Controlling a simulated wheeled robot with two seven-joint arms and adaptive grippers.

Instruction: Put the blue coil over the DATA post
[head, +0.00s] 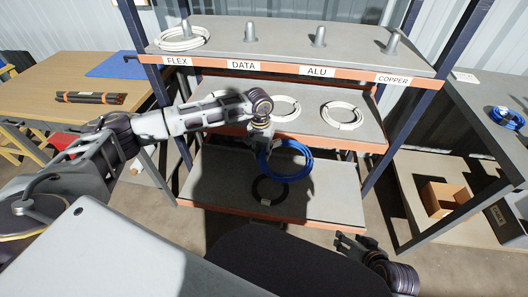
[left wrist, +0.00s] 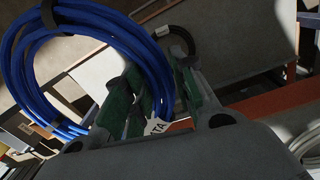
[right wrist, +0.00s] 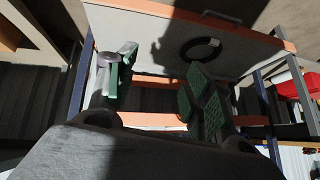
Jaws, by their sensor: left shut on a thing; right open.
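The blue coil (head: 304,158) hangs from my left gripper (head: 262,143) in front of the rack, below the middle shelf's front edge. In the left wrist view the green-padded fingers (left wrist: 150,92) are closed on the coil's side (left wrist: 20,62), and a white tag ending in "TA" (left wrist: 168,126) shows beside them. The DATA post (head: 251,33) stands bare on the top shelf, above its DATA label (head: 243,65) and above my left gripper. My right gripper (head: 352,245) is low at the right, open and empty; its spread fingers show in the right wrist view (right wrist: 160,82).
A white coil (head: 182,38) rings the FLEX post; the ALU post (head: 319,36) and COPPER post (head: 392,42) are bare. White coils (head: 343,116) lie on the middle shelf, a black coil (head: 257,190) on the bottom one. Another blue coil (head: 506,117) lies on the right table.

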